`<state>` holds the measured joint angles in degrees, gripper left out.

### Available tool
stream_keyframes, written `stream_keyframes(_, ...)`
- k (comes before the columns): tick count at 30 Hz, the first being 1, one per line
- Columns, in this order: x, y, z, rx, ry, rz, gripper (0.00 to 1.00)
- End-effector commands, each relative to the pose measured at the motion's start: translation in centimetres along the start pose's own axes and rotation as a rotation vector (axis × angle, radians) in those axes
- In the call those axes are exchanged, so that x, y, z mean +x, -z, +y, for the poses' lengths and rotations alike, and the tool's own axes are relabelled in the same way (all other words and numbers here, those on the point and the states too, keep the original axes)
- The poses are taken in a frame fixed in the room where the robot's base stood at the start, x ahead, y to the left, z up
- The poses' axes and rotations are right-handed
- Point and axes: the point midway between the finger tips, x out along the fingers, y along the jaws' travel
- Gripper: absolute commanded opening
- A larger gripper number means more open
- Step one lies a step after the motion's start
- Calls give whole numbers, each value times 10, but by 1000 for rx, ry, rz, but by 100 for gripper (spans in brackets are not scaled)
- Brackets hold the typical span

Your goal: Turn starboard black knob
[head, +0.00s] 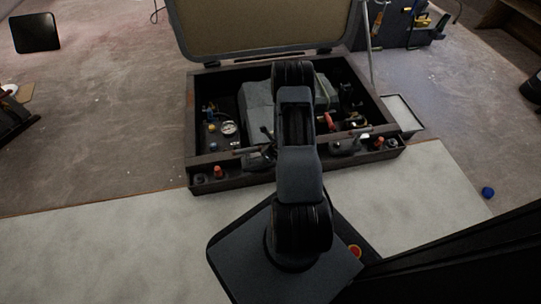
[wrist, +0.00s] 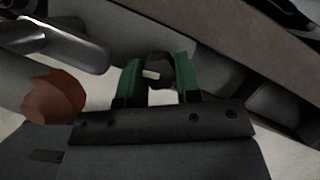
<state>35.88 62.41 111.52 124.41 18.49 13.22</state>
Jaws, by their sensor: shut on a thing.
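In the wrist view my gripper (wrist: 158,80) has two green fingers, one on each side of a round black knob (wrist: 160,68) with a pale mark on its face. The fingers are shut on this knob. In the head view my arm covers the middle of the case's front panel, and my gripper and the knob it holds cannot be made out there. Dark knobs show at the panel's right end (head: 393,144) and left end (head: 199,178), both clear of my arm.
A reddish-brown rounded part (wrist: 55,97) sits close left of my gripper, with a grey lever (wrist: 62,42) above it. The open case (head: 190,120) holds a gauge (head: 228,128) and several fittings. Its lid (head: 260,28) stands up behind. The pale worktop (head: 110,240) in front is mostly clear.

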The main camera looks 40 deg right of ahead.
Motion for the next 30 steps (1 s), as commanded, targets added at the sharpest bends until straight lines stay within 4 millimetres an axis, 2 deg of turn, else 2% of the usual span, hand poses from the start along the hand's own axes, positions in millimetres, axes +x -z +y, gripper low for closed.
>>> stream_keyframes(9,0,0,0,81,34,0,7)
stream_keyframes(24,0,-1,0,93,39,-2,7)
stream_keyframes(25,0,-1,0,93,39,-2,34)
stream_keyframes(30,0,-1,0,92,39,-1,50)
